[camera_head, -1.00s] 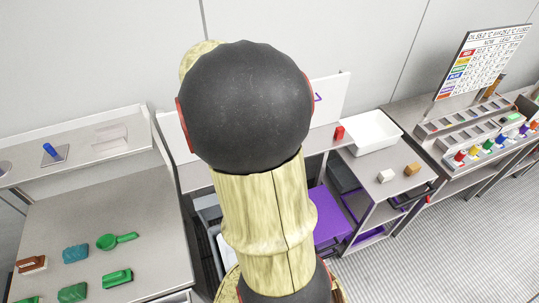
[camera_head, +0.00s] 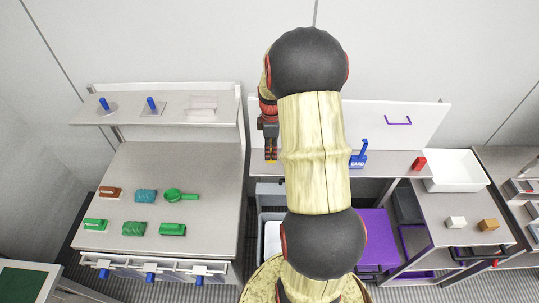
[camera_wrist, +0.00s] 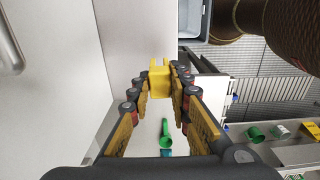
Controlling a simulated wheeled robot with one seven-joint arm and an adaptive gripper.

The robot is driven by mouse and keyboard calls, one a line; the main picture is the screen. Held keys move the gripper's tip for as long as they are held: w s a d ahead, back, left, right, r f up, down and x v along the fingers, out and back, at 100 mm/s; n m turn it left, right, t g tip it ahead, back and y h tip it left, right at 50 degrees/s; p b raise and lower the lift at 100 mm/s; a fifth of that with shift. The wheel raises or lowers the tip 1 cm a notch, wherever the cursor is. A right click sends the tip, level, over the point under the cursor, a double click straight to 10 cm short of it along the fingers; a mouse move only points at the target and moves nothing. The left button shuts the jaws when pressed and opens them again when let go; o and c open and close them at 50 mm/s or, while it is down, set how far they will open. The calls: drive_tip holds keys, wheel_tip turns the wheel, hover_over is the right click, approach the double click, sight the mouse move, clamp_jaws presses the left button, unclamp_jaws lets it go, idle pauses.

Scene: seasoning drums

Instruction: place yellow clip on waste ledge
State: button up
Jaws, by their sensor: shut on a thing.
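My gripper (camera_head: 270,153) hangs fingers-down to the left of my arm, in front of the white back panel in the head view. In the wrist view my gripper (camera_wrist: 159,85) is shut on a small yellow clip (camera_wrist: 159,78), held between the fingertips. In the head view the fingers and clip are too small to separate clearly. A narrow grey ledge (camera_head: 385,166) runs along the back panel, partly behind my arm. No label marks it as the waste ledge. The gripper is near its left end; I cannot tell whether the clip touches it.
A blue stand (camera_head: 360,156) and a red block (camera_head: 419,163) are on the ledge, beside a white tray (camera_head: 455,172). A purple surface (camera_head: 375,235) lies below.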

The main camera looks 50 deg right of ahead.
drive_tip(key=shift+w+d+f, duration=0.15)
drive_tip(key=shift+w+f, duration=0.35)
drive_tip(key=shift+f, duration=0.15)
drive_tip(key=shift+w+f+p, duration=0.1)
drive_tip(key=shift+f+p, duration=0.2)
drive_tip(key=shift+f, duration=1.35)
drive_tip(key=shift+f, duration=0.1)
drive_tip(key=o, duration=0.8)
drive_tip(key=shift+o, duration=0.6)
